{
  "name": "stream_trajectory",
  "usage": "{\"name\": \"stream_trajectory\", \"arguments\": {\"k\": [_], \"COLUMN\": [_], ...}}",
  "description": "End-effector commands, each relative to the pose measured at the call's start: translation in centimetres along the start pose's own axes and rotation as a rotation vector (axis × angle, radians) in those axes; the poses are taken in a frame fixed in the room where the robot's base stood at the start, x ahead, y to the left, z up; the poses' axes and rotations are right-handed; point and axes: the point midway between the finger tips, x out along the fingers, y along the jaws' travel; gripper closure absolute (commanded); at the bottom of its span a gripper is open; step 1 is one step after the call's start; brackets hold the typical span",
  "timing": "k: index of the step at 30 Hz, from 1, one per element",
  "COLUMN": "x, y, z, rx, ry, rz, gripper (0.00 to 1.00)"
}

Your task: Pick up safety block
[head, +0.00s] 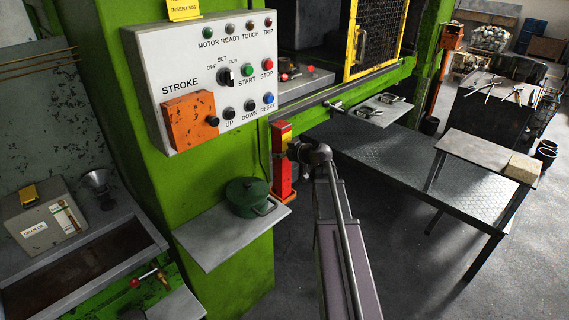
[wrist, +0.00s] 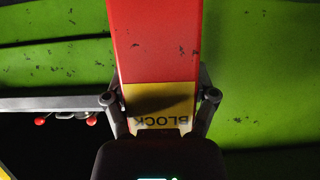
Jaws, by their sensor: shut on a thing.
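The safety block (head: 283,178) is a tall red post with a yellow band near its top. It stands upright against the green press, right of the shelf, in the head view. In the wrist view the block (wrist: 155,45) fills the middle, with upside-down lettering reading BLOCK on its yellow part. My gripper (wrist: 160,98) has one finger on each side of the block and is shut on it at the yellow part. In the head view my gripper (head: 286,151) is small at the block's upper part, its fingertips partly hidden.
A green pot (head: 248,196) sits on a small shelf (head: 225,240) just left of the block. The control panel (head: 215,75) juts out above. A dark patterned table (head: 420,170) stands to the right. Open floor (head: 430,285) lies in front.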

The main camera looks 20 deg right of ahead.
Motion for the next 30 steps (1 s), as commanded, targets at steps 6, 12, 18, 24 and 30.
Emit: {"name": "stream_trajectory", "arguments": {"k": [6,12,18,24,30], "x": [0.0,0.0,-0.3,-0.7,-1.2], "y": [0.1,0.1,0.1,0.1,0.1], "z": [0.0,-0.1,-0.7,-1.7,-2.9], "rx": [0.001,0.0,0.001,0.001,0.002], "ry": [0.001,0.001,0.001,0.001,0.002], "rz": [0.001,0.002,0.002,0.002,0.002], "gripper": [0.87,0.87,0.87,0.87,0.87]}}
